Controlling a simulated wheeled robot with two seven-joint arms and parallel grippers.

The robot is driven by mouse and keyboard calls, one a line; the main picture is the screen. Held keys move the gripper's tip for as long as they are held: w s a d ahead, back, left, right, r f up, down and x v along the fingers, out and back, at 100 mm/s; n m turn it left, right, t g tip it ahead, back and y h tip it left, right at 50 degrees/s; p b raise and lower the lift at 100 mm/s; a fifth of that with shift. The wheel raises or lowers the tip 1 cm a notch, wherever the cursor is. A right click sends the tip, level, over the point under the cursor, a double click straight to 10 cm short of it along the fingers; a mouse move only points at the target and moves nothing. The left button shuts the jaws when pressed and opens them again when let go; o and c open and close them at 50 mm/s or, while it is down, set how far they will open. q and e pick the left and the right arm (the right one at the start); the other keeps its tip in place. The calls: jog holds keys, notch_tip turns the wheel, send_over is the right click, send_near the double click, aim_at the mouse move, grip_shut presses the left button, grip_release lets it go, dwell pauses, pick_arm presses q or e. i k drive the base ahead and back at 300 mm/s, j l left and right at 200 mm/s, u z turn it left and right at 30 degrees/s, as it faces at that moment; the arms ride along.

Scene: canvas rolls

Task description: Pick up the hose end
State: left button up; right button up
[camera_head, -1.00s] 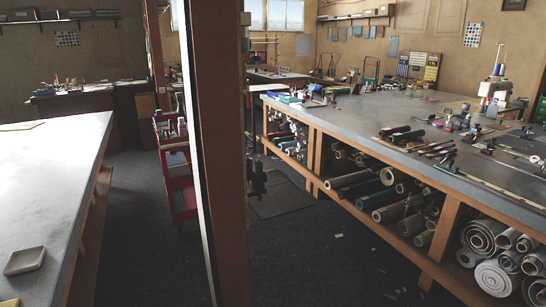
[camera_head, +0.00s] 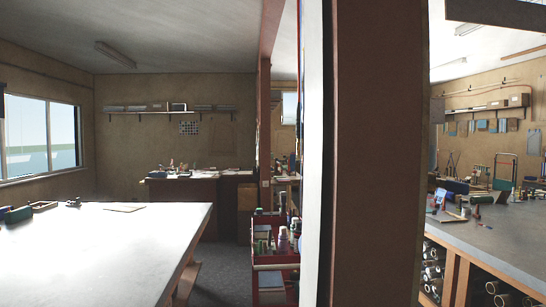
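I cannot make out a hose or a hose end in the current head view. Neither of my grippers is in view, and no part of my arms shows. A brown post (camera_head: 377,150) stands close in front of me and hides a tall strip of the room behind it.
A pale table (camera_head: 110,245) fills the lower left. A red cart (camera_head: 275,262) with bottles stands left of the post. A grey worktable (camera_head: 500,238) with rolls below is at right. A dark desk (camera_head: 200,207) stands at the back wall. Dark floor shows between.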

aim_at(298, 124)
jog(key=i+j+z, duration=0.2)
jog(key=i, duration=0.25)
jog(key=i+j+z, duration=0.2)
jog(key=i, duration=0.2)
jog(key=j+z, duration=0.15)
jog(key=z, duration=0.2)
